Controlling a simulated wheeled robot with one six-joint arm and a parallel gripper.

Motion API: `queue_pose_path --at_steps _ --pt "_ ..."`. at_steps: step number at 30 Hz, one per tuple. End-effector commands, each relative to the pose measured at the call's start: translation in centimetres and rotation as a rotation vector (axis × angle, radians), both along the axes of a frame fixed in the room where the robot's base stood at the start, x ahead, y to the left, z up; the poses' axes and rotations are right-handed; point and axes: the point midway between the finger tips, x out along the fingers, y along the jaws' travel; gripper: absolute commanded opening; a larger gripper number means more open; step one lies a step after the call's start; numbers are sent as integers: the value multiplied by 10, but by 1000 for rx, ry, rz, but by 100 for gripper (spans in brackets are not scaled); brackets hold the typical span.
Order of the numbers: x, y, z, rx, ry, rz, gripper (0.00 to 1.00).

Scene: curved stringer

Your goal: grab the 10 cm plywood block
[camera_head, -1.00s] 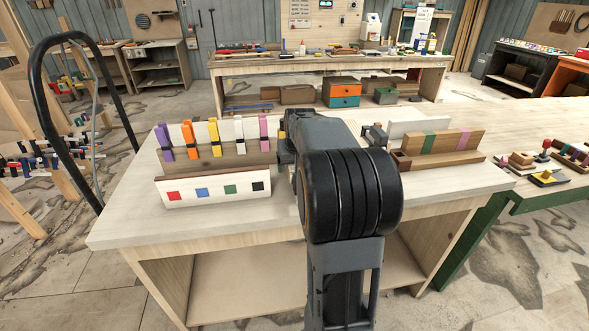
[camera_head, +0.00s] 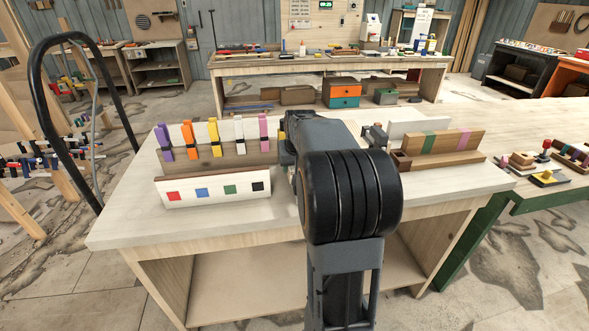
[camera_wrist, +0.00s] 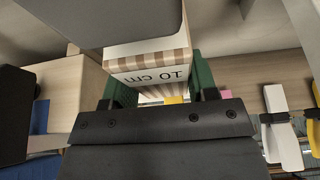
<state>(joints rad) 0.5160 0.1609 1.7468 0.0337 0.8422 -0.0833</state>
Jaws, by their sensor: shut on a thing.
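The plywood block (camera_wrist: 140,78), marked "10 cm" on a pale face with striped layered edges, shows in the wrist view between my gripper's two green-padded fingers (camera_wrist: 155,88). The fingers are shut on it, one on each side. The label appears upside down. A dark grey part covers the upper middle of the wrist view and hides what lies behind it. In the head view my arm hides the gripper and the block.
On the workbench (camera_head: 225,222), a wooden rack (camera_head: 235,161) holds purple, orange, yellow, white and pink clamps. A white board (camera_head: 214,190) with coloured squares stands before it. A wooden piece with green and purple strips (camera_head: 449,144) stands at right. The bench front is clear.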

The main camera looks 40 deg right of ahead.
Motion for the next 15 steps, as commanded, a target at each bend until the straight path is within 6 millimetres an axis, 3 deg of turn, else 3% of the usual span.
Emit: queue_pose_path --at_steps 4,15 --pt "0 0 0 0 0 0 27" --pt "0 0 8 0 -1 0 27"
